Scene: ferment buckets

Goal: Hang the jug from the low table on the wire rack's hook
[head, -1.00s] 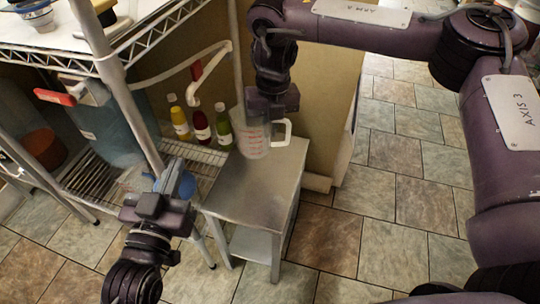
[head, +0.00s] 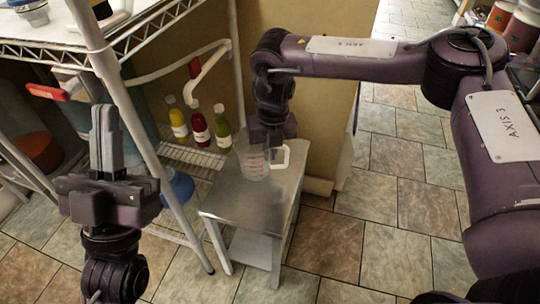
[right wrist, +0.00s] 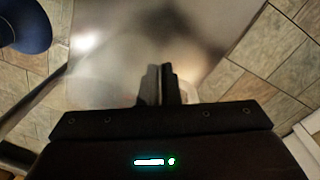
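The clear jug (head: 253,165) with red markings and a white handle (head: 283,157) is upright at the low metal table (head: 240,202); I cannot tell whether its base touches the top. My right gripper (head: 272,143) points down at the handle side. In the right wrist view its fingers (right wrist: 160,84) are close together at the pale handle, and the jug's faint body (right wrist: 100,92) shows beside them. The wire rack's white hook (head: 193,99), with a red part above its curved end, is left of and above the jug. My left gripper (head: 106,128) points up before the rack; its finger gap is unclear.
Several bottles (head: 200,130) stand on the rack's lower wire shelf behind the table. A rack post (head: 135,120) slants between my left gripper and the table. A blue round object (head: 178,187) is beside the table.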

